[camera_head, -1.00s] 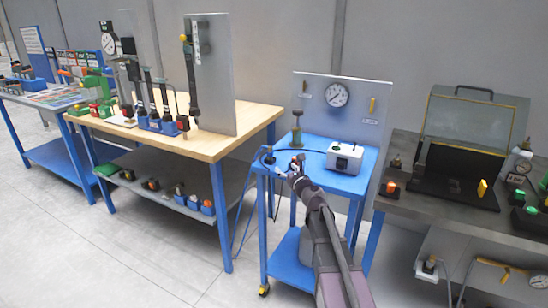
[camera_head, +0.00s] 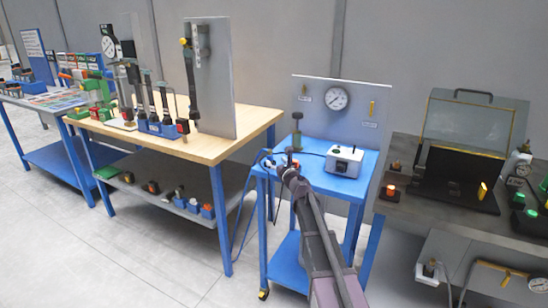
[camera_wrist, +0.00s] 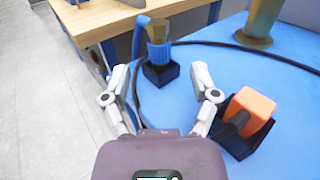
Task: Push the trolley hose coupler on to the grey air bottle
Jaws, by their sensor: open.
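The hose coupler (camera_wrist: 158,55), a blue collar with a dark top and a blue hose, stands upright in a small black holder (camera_wrist: 160,74) on the blue trolley top. My gripper (camera_wrist: 156,76) is open and empty. In the wrist view its fingers are on either side of the coupler's holder, nearer the camera, with no visible contact. In the head view my gripper (camera_head: 286,170) is over the trolley's front left part, partly hidden by my arm. A greyish bottle (camera_head: 517,164) stands at the right bench; I cannot tell if it is the grey air bottle.
An orange block (camera_wrist: 253,106) in a black holder sits close by my right finger. A brass post (camera_wrist: 259,22) and a dark hose (camera_wrist: 215,45) lie beyond. A white box (camera_head: 344,160) stands on the trolley, before a gauge panel (camera_head: 350,102). A wooden bench (camera_head: 215,135) is left.

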